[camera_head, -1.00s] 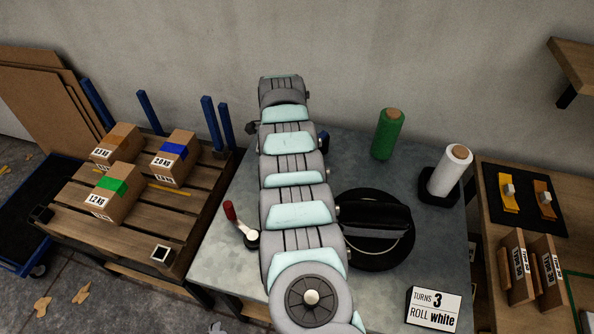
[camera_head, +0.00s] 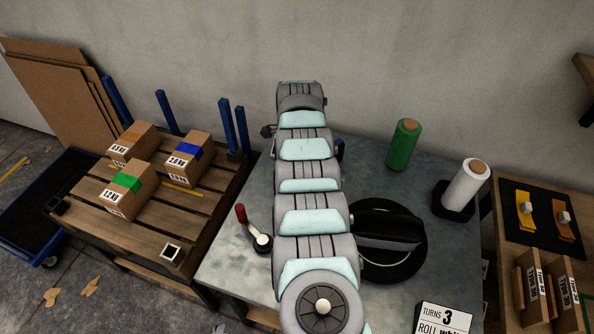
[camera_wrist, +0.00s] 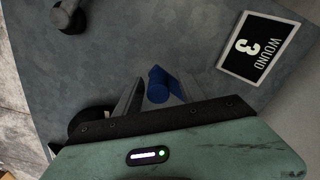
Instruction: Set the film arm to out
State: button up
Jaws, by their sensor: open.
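In the wrist view a short blue cylindrical handle (camera_wrist: 158,86) stands between the fingers of my open gripper (camera_wrist: 157,92). It looks like part of the film arm, but the rest of that arm is hidden, and I cannot tell whether the fingers touch it. A red-handled crank (camera_head: 241,213) stands left of my arm.
A green roll (camera_head: 403,145) and a white roll (camera_head: 466,185) stand on the grey table's right side. A "TURNS 3" card (camera_head: 444,318) is in front. A "WOUND 3" sign (camera_wrist: 258,47) shows in the wrist view. A pallet (camera_head: 140,235) with boxes is at left.

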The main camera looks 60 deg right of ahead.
notch_tip(320, 180, up, 11)
jog(key=shift+f+p, duration=0.1)
jog(key=shift+p, duration=0.85)
